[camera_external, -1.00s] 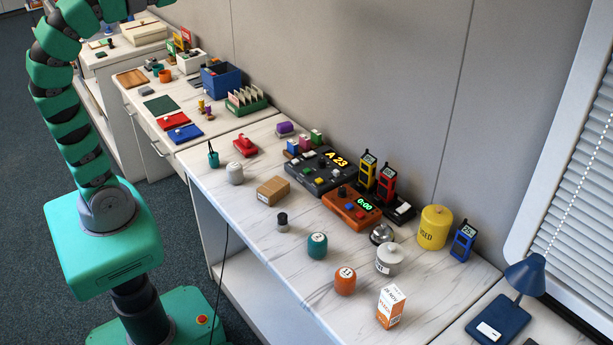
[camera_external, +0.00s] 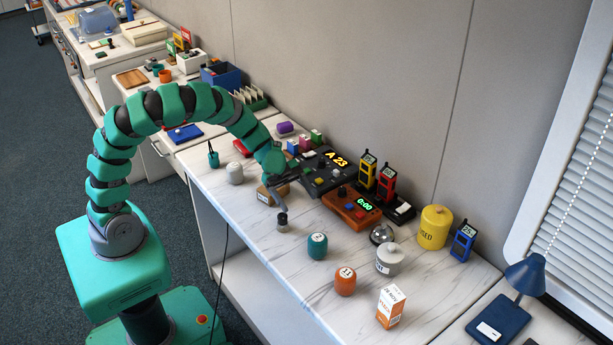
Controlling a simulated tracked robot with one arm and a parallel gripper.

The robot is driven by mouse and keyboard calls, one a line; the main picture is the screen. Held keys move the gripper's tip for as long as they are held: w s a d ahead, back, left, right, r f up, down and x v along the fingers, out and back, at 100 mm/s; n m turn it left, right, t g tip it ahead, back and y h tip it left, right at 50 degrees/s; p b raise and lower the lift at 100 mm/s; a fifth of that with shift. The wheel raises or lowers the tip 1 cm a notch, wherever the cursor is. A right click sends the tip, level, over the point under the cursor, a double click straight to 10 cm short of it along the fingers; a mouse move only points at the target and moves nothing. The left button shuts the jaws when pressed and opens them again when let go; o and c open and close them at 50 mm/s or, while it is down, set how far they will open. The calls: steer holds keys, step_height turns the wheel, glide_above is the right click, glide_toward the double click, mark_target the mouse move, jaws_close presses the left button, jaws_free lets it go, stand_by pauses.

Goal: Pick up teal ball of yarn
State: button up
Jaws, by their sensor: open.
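The teal ball of yarn (camera_external: 317,246) stands on the white marbled counter, with a pale label on its side. An orange ball (camera_external: 345,281) of similar shape stands nearer the camera, to its lower right. My gripper (camera_external: 286,194) is open, with grey fingers spread over the counter, up and to the left of the teal ball and apart from it. I see nothing between the fingers. My gripper partly covers the cardboard box (camera_external: 267,194).
A small dark-topped grey piece (camera_external: 282,222) stands just below my gripper, left of the teal ball. Bare counter lies in front of the teal ball.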

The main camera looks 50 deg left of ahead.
mark_target(317, 241)
steer(key=b+x, duration=0.1)
steer(key=x, duration=0.3)
steer(key=b+x, duration=0.2)
steer(key=x, duration=0.3)
steer(key=s+b+x, duration=0.1)
steer(key=x, duration=0.4)
steer(key=shift+s+f, duration=0.1)
steer(key=shift+f, duration=0.25)
steer(key=shift+a, duration=0.1)
steer(key=c, duration=1.1)
